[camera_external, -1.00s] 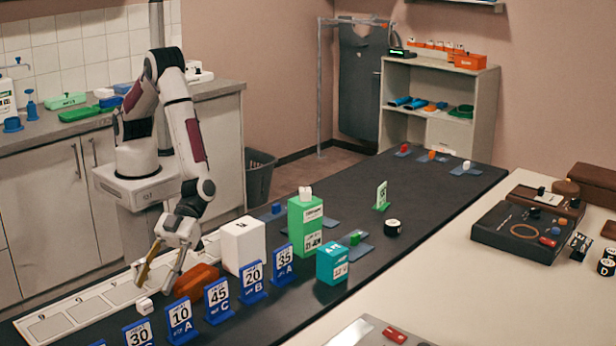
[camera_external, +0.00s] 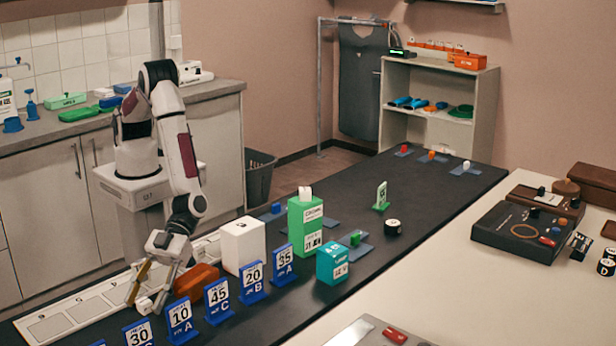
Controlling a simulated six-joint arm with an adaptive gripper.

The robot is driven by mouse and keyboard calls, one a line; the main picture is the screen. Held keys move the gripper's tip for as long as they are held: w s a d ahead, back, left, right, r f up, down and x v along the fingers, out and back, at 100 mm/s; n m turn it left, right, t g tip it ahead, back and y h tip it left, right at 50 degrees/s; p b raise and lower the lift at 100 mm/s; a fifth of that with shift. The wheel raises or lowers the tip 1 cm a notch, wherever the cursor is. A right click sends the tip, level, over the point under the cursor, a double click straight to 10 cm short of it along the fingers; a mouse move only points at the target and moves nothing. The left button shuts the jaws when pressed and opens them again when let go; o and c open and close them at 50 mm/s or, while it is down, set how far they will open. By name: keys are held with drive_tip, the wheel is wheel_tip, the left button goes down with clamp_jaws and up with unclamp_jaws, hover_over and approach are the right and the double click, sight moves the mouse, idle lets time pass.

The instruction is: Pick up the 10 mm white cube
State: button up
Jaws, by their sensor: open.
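A small white cube (camera_external: 144,305) sits on the dark table at the lower left, behind the blue number stands. My gripper (camera_external: 144,301) is open and pointed down, with its fingers low around or right beside this cube. I cannot tell whether a finger touches it. Another white cube (camera_external: 305,193) rests on top of the green box (camera_external: 306,225). The cubes' sizes are not readable in this view.
An orange block (camera_external: 197,281) and a white box (camera_external: 243,246) stand right of my gripper. Blue number stands, such as the one marked 10 (camera_external: 181,320), line the front. A white marked strip (camera_external: 88,311) lies to the left. The far table middle is mostly clear.

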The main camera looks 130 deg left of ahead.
drive_tip(key=shift+w+d+f, duration=0.2)
drive_tip(key=shift+d+f, duration=0.1)
drive_tip(key=shift+d, duration=0.15)
drive_tip(key=c, duration=1.2)
